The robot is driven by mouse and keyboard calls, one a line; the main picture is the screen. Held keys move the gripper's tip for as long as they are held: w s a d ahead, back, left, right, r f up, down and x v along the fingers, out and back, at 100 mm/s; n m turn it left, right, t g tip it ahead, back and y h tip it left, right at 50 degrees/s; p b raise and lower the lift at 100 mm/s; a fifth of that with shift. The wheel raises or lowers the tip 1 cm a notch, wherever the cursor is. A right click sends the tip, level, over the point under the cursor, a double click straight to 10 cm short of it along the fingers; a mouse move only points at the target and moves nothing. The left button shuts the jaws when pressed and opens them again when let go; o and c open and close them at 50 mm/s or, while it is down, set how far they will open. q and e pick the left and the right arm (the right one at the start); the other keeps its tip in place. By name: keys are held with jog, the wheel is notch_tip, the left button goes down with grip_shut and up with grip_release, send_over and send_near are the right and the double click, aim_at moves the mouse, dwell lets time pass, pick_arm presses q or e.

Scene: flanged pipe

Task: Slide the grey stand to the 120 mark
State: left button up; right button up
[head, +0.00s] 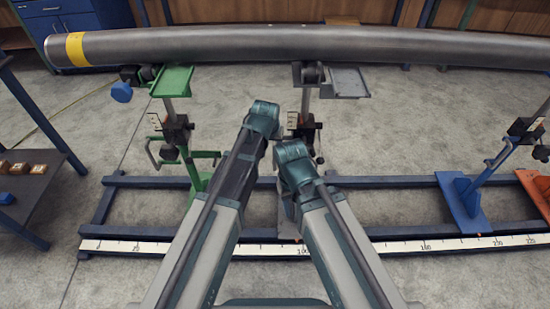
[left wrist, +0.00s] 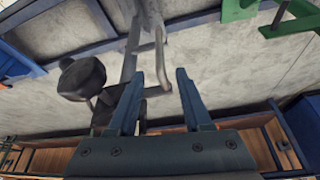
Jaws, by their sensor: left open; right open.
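The grey stand (head: 345,82) is under the middle of the pipe in the head view. My arms hide much of its lower part. In the left wrist view its bent grey handle (left wrist: 162,58) and a black knob (left wrist: 82,78) are close by. My left gripper (left wrist: 159,74) is open, with the handle showing at and beyond its fingertips; I cannot tell whether they touch. My right gripper is mostly hidden behind its own arm in the head view, low by the grey stand, and is open. The white scale (head: 300,250) runs along the front rail; its numbers are hard to read.
The steel pipe (head: 250,46) with a yellow band lies across the back. A green stand (head: 175,82) is to the left. A blue stand (head: 462,205) and an orange stand (head: 538,190) are to the right. The rail between the grey and blue stands looks clear.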

pick_arm(q)
jog(key=b+x, duration=1)
jog(key=x, duration=0.2)
jog(key=shift+d+f+b, duration=0.1)
jog(key=shift+f+b, duration=0.05)
jog(key=shift+b, duration=0.15)
jog(key=shift+s, duration=0.1)
grip_shut()
dwell(0.8)
